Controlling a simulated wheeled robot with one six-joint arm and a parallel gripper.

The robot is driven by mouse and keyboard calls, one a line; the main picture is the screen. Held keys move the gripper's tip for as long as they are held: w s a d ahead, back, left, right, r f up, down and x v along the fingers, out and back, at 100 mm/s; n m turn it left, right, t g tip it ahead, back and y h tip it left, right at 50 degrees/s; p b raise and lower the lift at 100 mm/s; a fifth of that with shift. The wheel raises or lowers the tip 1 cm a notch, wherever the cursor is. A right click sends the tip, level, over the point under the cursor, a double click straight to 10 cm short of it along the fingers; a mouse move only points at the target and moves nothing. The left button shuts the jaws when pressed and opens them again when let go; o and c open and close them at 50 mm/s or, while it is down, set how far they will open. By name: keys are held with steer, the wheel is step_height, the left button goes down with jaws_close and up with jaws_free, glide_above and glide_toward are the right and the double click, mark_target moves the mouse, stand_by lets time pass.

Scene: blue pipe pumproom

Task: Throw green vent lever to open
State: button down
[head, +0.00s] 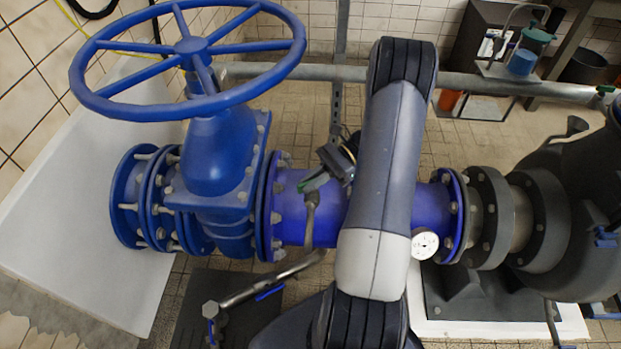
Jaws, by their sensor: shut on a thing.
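The green vent lever (309,185) shows as a small green piece in the middle of the head view. It sits at the top of a thin grey vent stem (310,215) in front of the blue pipe (291,205). My gripper (326,174) reaches out from behind my arm to the lever's right end and is shut on it. The fingertips are small and dark here, and part of the lever is hidden by them. My arm covers much of the pipe to the right.
A large blue handwheel (285,68) and valve body (218,155) stand to the left. A pressure gauge (424,244) and a dark pump (575,200) are to the right. A grey branch pipe with a blue lever (269,292) lies below.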

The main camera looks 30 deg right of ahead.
steer(key=n+g, duration=0.4)
steer(key=shift+h, duration=0.3)
steer(key=n+g, duration=0.1)
steer(key=g, duration=0.1)
steer(key=n+g+h+p, duration=0.1)
steer(key=shift+r+n+g+p, duration=0.2)
steer(key=shift+n+g+p, duration=0.1)
steer(key=shift+n+g, duration=0.1)
steer(key=n+g+h+p, duration=0.1)
steer(key=p, duration=0.1)
steer(key=n+g+h+p, duration=0.1)
steer(key=n+p, duration=0.1)
steer(key=shift+s+r+g+h, duration=0.1)
steer(key=shift+r+g+h, duration=0.05)
steer(key=shift+g+h, duration=0.15)
steer(key=n+h+p, duration=0.1)
steer(key=p, duration=0.1)
steer(key=n+g+h+p, duration=0.1)
steer(key=shift+d+f+g+p, duration=0.1)
steer(key=shift+f+g+p, duration=0.1)
steer(key=shift+g+p, duration=0.15)
steer(key=shift+f+n, duration=0.1)
steer(key=shift+n, duration=0.2)
steer(key=c, duration=1.5)
jaws_free()
